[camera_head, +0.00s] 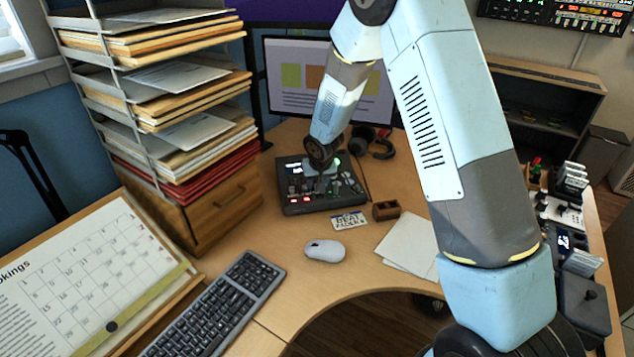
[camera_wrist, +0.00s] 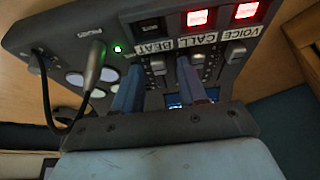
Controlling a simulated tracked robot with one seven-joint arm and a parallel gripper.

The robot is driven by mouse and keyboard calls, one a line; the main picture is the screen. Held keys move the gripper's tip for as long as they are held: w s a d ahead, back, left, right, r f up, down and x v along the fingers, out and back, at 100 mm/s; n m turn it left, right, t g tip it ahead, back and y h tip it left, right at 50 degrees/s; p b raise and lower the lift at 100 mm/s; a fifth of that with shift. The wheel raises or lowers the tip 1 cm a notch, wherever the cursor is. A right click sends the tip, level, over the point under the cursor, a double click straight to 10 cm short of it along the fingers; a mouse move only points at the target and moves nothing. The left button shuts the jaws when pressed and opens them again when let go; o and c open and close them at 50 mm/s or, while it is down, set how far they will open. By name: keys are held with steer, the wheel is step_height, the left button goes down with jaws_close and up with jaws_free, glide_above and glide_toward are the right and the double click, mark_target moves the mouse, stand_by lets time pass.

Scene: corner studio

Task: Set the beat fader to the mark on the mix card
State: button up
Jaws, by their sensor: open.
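The dark mixer (camera_head: 295,205) sits on the desk; it also fills much of the wrist view (camera_wrist: 75,30). My gripper (camera_head: 322,178) is over it. In the wrist view its two blue fingers (camera_wrist: 160,82) are open. The beat fader's grey cap (camera_wrist: 157,66) shows between them, below the BEAT label (camera_wrist: 153,47); I cannot tell whether either finger touches it. The call fader (camera_wrist: 197,58) and voice fader (camera_wrist: 234,50) lie to the right. The mix card (camera_head: 349,221) lies on the desk in front of the mixer; its mark is too small to read.
A cable with a metal plug (camera_wrist: 95,62) rises from the mixer left of the fingers. A paper rack (camera_head: 150,190) stands left; a monitor (camera_head: 285,75) stands behind.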

steer(key=shift+c, duration=0.4)
jaws_close()
stand_by(0.4)
